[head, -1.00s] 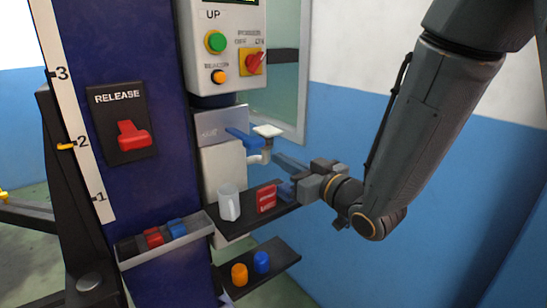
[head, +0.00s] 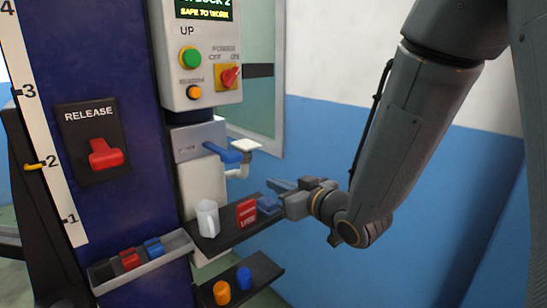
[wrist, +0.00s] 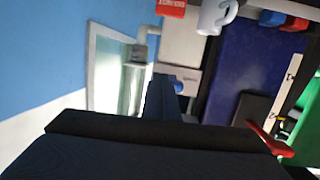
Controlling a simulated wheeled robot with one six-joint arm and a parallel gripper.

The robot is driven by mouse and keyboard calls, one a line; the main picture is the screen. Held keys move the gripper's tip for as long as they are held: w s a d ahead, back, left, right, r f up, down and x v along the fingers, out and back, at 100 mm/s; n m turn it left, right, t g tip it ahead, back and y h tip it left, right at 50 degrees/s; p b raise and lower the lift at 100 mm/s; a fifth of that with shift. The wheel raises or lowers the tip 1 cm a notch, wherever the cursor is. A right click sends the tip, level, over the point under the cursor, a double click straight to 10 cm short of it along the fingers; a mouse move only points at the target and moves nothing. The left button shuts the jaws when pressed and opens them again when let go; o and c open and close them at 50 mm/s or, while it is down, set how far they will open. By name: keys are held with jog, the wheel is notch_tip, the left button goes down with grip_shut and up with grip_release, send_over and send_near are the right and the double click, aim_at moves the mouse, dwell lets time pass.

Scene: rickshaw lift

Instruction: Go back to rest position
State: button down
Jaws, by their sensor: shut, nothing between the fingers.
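My gripper (head: 276,194) is at the right end of the upper black shelf (head: 232,236), with its fingers pointing left toward the lift post. Its fingers are together and hold nothing. A red block with white lettering (head: 247,213) stands on the shelf just left of the fingers, and a white mug (head: 208,219) stands left of that block. In the wrist view my gripper (wrist: 165,90) points toward the post, with the red block (wrist: 171,7) and the mug (wrist: 216,16) at the top edge.
The blue post carries a red release lever (head: 104,154) and a control box (head: 200,55). A blue-handled tap (head: 225,153) sits above the shelf. A lower shelf holds an orange cylinder (head: 222,293) and a blue cylinder (head: 244,278). The blue wall (head: 440,220) is behind my arm.

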jog(key=s+d+f+m+g+h, duration=0.25)
jog(key=d+f+h, duration=0.2)
jog(key=d, duration=0.35)
jog(key=s+d+f+m+g+h, duration=0.2)
jog(key=s+d+f+g+h, duration=0.15)
jog(key=d+f, duration=0.3)
jog(key=s+d+f+m+g, duration=0.1)
jog(key=s+d+g, duration=0.1)
jog(key=s, duration=0.5)
jog(key=s+d+m+g+h, duration=0.1)
jog(key=s+d+m+g, duration=0.1)
jog(key=s, duration=0.6)
jog(key=d+g, duration=0.1)
jog(key=g, duration=0.1)
jog(key=shift+d+f+g, duration=0.2)
jog(key=shift+f+g, duration=0.1)
jog(key=shift+f, duration=0.1)
jog(key=shift+s, duration=0.1)
